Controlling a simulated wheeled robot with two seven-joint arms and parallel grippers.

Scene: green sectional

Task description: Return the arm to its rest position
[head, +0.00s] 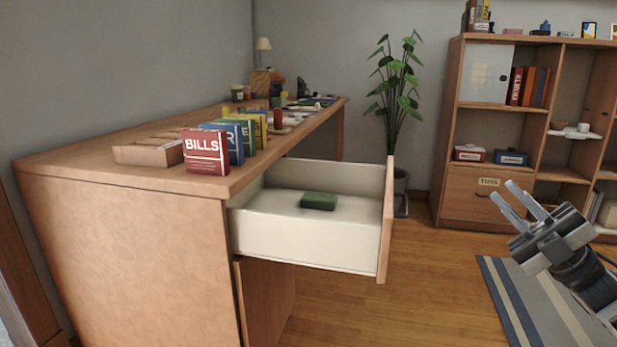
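My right gripper (522,203) is at the right side of the head view. Its two fingers are spread apart with nothing between them. It is in the air above the striped rug, to the right of the open drawer and clear of it. The drawer (305,239) is pulled out from the wooden desk (125,245). A small dark green block-like item (318,201) lies inside the drawer. My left gripper does not show in the head view.
A red BILLS box (206,152), other coloured boxes and a wooden tray (147,152) stand on the desk. A shelf unit (478,131) and a potted plant (397,85) are at the back. A striped rug (527,295) lies at the right. Wooden floor (430,290) is clear between drawer and rug.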

